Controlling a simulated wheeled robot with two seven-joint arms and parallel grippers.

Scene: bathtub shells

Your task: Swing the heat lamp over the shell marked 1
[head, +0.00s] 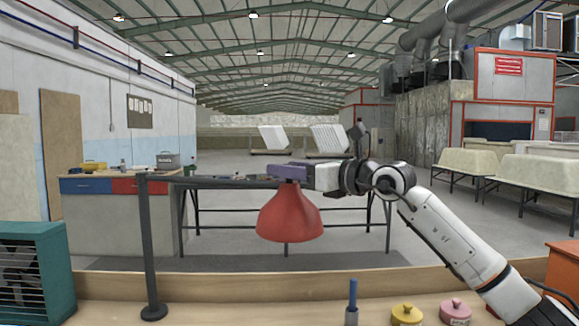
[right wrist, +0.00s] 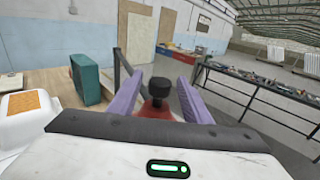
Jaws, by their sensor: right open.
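The heat lamp is a red cone-shaped shade (head: 289,218) hanging from a thin dark arm (head: 220,182) on a dark upright post (head: 148,240). My right gripper (head: 284,172), with purple fingers, is at the top of the shade. In the right wrist view, its open fingers (right wrist: 158,92) stand on either side of a black knob (right wrist: 162,88), with gaps showing. Part of the red shade (right wrist: 155,108) shows below the knob. Cream tub shells (head: 480,162) rest on stands at the right; I cannot read any number on them. My left gripper is out of view.
A teal slatted box (head: 45,262) stands at the left of the wooden bench (head: 230,290). A blue upright peg (head: 352,300), a yellow lidded pot (head: 406,313) and a pink one (head: 455,309) are near the front. A white object with an orange patch (right wrist: 22,103) shows in the wrist view.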

